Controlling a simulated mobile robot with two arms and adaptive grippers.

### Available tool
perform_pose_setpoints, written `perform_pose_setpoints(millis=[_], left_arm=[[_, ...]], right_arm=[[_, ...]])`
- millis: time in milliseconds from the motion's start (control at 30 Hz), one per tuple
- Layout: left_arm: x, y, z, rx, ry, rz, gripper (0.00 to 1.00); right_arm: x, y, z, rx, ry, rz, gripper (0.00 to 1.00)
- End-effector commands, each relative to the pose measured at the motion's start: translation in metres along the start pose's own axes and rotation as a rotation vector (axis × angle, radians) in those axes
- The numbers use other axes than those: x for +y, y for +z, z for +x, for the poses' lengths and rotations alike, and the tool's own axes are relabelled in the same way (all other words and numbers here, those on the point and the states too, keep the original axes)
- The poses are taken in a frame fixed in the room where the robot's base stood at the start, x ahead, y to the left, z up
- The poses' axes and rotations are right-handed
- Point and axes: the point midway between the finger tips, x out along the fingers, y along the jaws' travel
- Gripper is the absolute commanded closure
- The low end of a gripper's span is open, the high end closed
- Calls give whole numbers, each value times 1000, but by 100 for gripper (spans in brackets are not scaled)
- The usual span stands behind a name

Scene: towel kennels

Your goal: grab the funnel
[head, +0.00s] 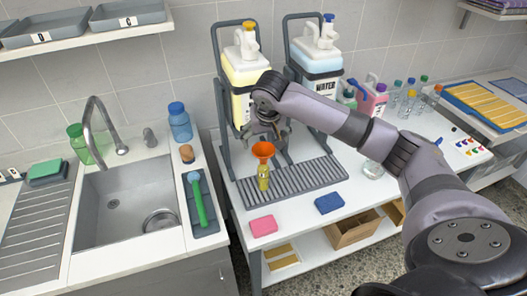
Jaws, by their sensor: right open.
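The orange funnel (263,150) sits upright in the mouth of a small bottle with yellowish contents (264,177). The bottle stands on the grey slatted drip tray (312,186) on the white counter. My right gripper (274,138) is open and hangs just behind and above the funnel, with its fingers pointing down. The fingers are small here and partly overlap the funnel's rim in the picture; I cannot tell whether they touch it. My left gripper is not in view.
Large jugs, one yellow (243,70) and one labelled WATER (317,62), stand in dark frames behind. A pink sponge (263,226) and a blue sponge (329,203) lie in front of the tray. A sink (128,205) is at left. Bottles crowd the right.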

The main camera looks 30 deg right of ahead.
Motion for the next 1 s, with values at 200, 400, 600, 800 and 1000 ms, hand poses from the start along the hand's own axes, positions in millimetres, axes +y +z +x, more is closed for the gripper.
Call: perform_pose_setpoints(millis=[200, 400, 600, 800, 1000], left_arm=[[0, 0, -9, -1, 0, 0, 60], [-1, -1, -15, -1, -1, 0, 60], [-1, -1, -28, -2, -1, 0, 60], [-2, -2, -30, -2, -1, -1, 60], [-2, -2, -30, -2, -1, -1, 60]], right_arm=[[0, 0, 32, -1, 0, -1, 16], [-1, -1, 44, -1, 0, -1, 16], [-3, -2, 74, -1, 1, -1, 16], [-2, -2, 90, 2, 0, -2, 16], [-2, -1, 90, 2, -1, -2, 16]])
